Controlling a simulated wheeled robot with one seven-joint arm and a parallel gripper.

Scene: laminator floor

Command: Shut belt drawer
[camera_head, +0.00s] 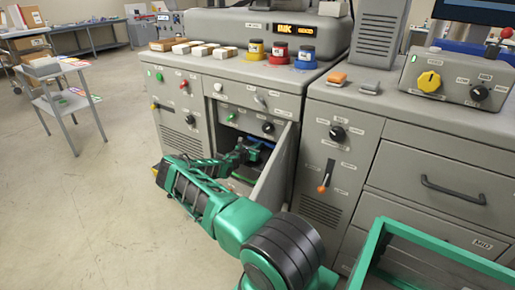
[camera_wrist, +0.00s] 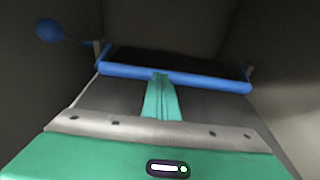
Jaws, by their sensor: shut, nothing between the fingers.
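A cabinet bay (camera_head: 228,141) in the grey machine stands open, its grey hinged door (camera_head: 275,172) swung out to the right. My gripper (camera_head: 246,151) reaches into this bay past the door. In the wrist view, the green fingers of my gripper (camera_wrist: 160,78) are shut together and empty. Their tips are at a blue bar (camera_wrist: 205,81) along the front of a dark belt drawer (camera_wrist: 180,62); touching or just apart, I cannot tell. How far the drawer stands out is hidden. A bit of blue (camera_head: 266,143) shows inside the bay in the head view.
A blue ball knob (camera_wrist: 48,31) on a rod is at the left inside the bay. A drawer with a black handle (camera_head: 452,191) is to the right. A green-framed bin (camera_head: 440,250) is at front right.

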